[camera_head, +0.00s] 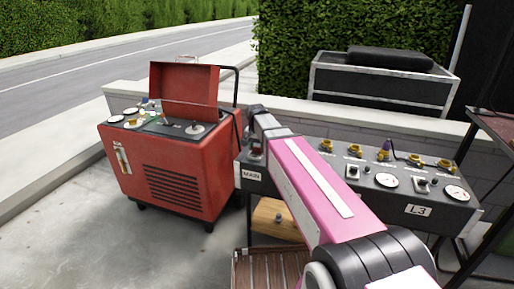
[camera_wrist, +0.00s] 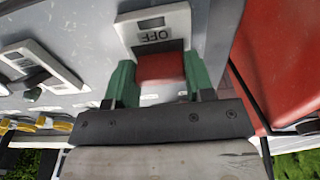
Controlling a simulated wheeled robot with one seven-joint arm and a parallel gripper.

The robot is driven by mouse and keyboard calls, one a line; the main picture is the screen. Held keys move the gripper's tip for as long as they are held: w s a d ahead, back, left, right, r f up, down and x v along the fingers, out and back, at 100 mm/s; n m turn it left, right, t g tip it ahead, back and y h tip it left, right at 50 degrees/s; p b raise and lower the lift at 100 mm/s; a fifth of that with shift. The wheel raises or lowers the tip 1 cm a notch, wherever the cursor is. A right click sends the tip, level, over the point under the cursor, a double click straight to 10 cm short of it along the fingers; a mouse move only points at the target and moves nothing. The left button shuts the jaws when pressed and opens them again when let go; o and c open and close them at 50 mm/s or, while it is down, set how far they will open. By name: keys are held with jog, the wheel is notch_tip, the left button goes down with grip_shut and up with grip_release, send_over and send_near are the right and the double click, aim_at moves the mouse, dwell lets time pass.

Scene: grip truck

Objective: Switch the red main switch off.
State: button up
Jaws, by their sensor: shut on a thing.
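The red main switch (camera_wrist: 160,68) sits on the grey distribution box (camera_head: 315,178) at its left end, above the MAIN label (camera_head: 251,175). In the wrist view its red part is between the green fingertips of my gripper (camera_wrist: 160,82), which is shut on it. A pale plate marked OFF (camera_wrist: 155,35) shows just beyond the switch. In the head view my gripper (camera_head: 257,138) reaches down at the box's left end, and the switch is mostly hidden there, so its exact position is hard to tell.
A red generator cart (camera_head: 175,165) with a raised lid stands close to the left. The box carries several yellow connectors (camera_head: 326,146) and round gauges (camera_head: 387,180). A wooden crate (camera_head: 270,218) is below. A low wall and a black case (camera_head: 380,85) are behind.

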jog(key=shift+s+a+t+h, duration=0.15)
jog(key=shift+s+t+h, duration=0.2)
jog(key=shift+t, duration=0.45)
jog(key=o, duration=0.9)
jog(key=v, duration=1)
jog(key=shift+s+r, duration=0.1)
jog(key=shift+r, duration=0.25)
